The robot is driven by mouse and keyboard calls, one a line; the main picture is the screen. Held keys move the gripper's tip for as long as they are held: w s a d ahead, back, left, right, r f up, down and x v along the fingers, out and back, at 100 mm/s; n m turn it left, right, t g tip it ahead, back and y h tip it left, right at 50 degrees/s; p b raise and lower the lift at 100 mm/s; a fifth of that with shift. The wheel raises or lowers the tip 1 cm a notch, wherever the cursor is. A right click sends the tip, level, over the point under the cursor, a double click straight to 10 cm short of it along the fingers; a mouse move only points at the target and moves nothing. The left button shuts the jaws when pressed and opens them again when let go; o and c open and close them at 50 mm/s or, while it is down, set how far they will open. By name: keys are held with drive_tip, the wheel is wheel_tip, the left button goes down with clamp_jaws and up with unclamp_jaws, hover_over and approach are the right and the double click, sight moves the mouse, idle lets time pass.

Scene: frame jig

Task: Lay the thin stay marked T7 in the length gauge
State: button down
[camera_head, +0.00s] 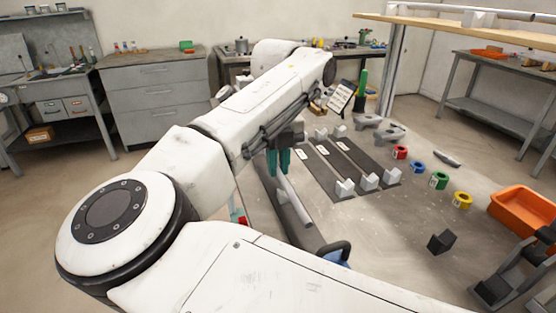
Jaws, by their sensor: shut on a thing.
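My gripper (279,173), with green fingers, is near the middle of the view at the left side of the work table. It is shut on a thin grey rod (295,204), which slants down and to the right from the fingers. Its far end is hidden behind the fingers and arm. No T7 mark is readable on it. Right of the gripper lie dark strips (357,157) with pale notched blocks (344,187) at their ends and small white labels, too small to read. They look like the length gauge.
A dark strip (276,208) lies beneath the rod. Red, blue, green (439,180) and yellow rings stand in a row at right. A sign (340,97) stands behind. Bare tabletop lies between the strips and rings.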

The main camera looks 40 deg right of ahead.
drive_tip(key=shift+f, duration=0.5)
drive_tip(key=c, duration=1)
unclamp_jaws()
drive_tip(key=shift+r, duration=0.15)
wheel_tip(320, 180, up, 11)
drive_tip(key=shift+f+p, duration=0.2)
drive_tip(key=shift+p, duration=0.15)
